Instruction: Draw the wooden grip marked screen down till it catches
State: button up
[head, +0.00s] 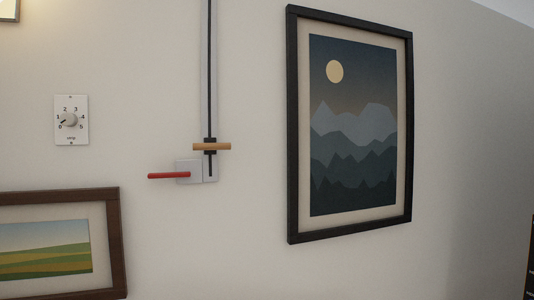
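A horizontal wooden grip (212,146) sits across a dark vertical slot in a pale wall track (212,70), in the head view. The grip is near the lower end of the track, with a short stretch of dark slot showing below it. I cannot read any "screen" marking on it. My gripper is not in view.
A red lever (169,175) sticks out left from a grey plate (190,171) just below the grip. A numbered dial (68,120) is on the wall to the left. A mountain picture (350,125) hangs right; a landscape picture (45,248) hangs lower left.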

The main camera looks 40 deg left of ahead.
aim_at(209, 146)
jog(key=z, duration=0.25)
jog(key=k, duration=0.95)
jog(key=u, duration=1.55)
jog(key=i, duration=1)
